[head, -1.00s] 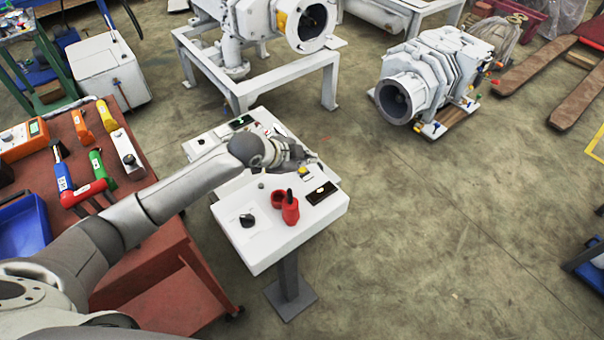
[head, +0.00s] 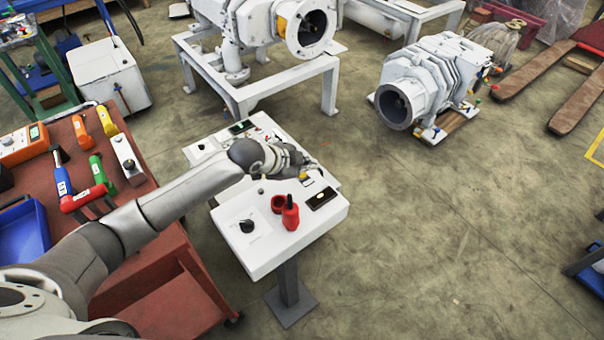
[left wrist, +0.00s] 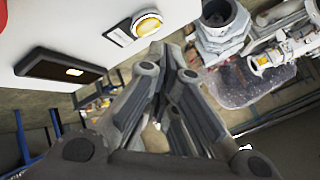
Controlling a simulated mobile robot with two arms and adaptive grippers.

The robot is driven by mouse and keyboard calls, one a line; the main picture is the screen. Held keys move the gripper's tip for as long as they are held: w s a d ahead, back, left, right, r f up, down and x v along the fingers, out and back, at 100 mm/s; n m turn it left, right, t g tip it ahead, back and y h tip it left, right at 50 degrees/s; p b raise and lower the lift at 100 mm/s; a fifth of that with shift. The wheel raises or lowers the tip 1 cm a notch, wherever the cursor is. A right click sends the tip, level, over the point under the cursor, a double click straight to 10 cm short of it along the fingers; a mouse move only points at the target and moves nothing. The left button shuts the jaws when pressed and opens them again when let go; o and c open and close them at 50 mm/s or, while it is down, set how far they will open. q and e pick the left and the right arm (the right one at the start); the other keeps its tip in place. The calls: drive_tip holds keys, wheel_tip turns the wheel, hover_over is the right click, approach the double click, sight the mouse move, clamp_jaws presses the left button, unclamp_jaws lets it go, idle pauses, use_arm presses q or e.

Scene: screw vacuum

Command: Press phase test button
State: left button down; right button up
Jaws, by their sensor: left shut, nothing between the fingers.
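A white control panel (head: 262,250) stands on a post in the middle of the head view. A round yellow button (head: 304,176) sits near its right edge; it also shows in the left wrist view (left wrist: 148,25), with a pale rim and a label too small to read. My left gripper (head: 312,163) is over the panel's right edge, close to the button, and partly hides the controls behind it. In the left wrist view the fingers (left wrist: 168,72) are shut and empty, and appear apart from the button. My right gripper is not in view.
Beside the button is a black display box (head: 321,198). A red handle (head: 290,213) stands up from the panel, and a black knob (head: 247,226) is at its front. A red tool cart (head: 160,300) stands left, under my arm. The floor right of the panel is clear.

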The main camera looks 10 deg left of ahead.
sight(304, 177)
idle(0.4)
use_arm(q)
drive_tip(key=shift+f, duration=0.15)
drive_tip(key=shift+f, duration=0.3)
drive_tip(key=shift+f, duration=0.5)
idle(0.5)
drive_tip(key=shift+r, duration=0.1)
drive_tip(key=shift+r+p, duration=0.8)
drive_tip(key=shift+r, duration=0.1)
wheel_tip(304, 177, up, 5)
drive_tip(key=p, duration=0.5)
